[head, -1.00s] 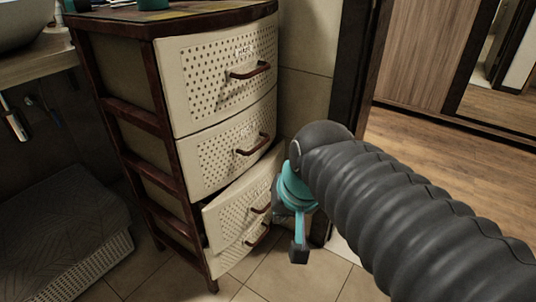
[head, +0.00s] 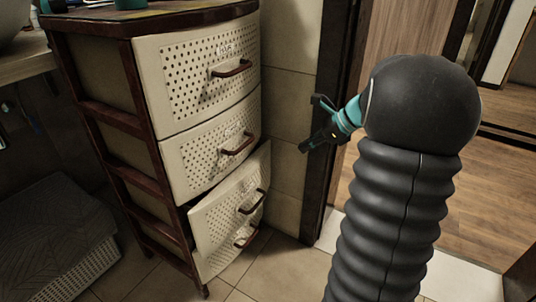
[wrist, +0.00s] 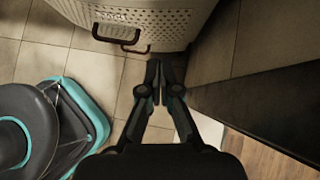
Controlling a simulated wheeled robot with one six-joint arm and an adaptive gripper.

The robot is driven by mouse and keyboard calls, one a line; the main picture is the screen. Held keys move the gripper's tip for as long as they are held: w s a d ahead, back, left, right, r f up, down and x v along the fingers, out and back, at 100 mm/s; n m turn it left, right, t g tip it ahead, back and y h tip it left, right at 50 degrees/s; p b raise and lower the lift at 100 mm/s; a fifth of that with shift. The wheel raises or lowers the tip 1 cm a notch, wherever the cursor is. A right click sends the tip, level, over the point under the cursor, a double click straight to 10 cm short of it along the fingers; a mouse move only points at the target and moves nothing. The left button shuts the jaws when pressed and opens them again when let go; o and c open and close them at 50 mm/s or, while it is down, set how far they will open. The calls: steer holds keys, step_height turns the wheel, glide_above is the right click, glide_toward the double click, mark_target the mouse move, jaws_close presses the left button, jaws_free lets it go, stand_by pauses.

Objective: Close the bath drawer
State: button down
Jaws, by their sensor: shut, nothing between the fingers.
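The cream perforated drawer unit has a brown frame. Its third drawer (head: 229,203) from the top is pulled out and its front is tilted, with a dark gap at its left side. The drawer has a brown handle (head: 251,203). My gripper (head: 312,141) is shut and empty, to the right of the unit and above the open drawer, apart from it. In the wrist view my gripper (wrist: 156,84) points toward the unit's perforated front (wrist: 165,22), and a reddish handle (wrist: 117,37) shows left of the fingertips. Which drawer that handle belongs to is unclear.
The upper drawers (head: 205,70) look closed, as does the bottom drawer (head: 218,258), partly hidden below the open one. A dark door frame (head: 330,150) stands to the right. A grey laundry basket (head: 60,240) sits at left. Tiled floor (head: 285,265) is clear before the unit.

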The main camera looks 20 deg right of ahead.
mark_target(263, 161)
steer(key=b+x, duration=0.1)
steer(key=x, duration=0.3)
steer(key=w+r+x, duration=0.1)
steer(key=x, duration=0.3)
steer(key=b+x, duration=0.1)
steer(key=x, duration=0.3)
steer(key=shift+w+a+r+b, duration=0.15)
steer(key=shift+w+a+b, duration=0.15)
steer(key=shift+w+a, duration=0.35)
steer(key=shift+r, duration=0.1)
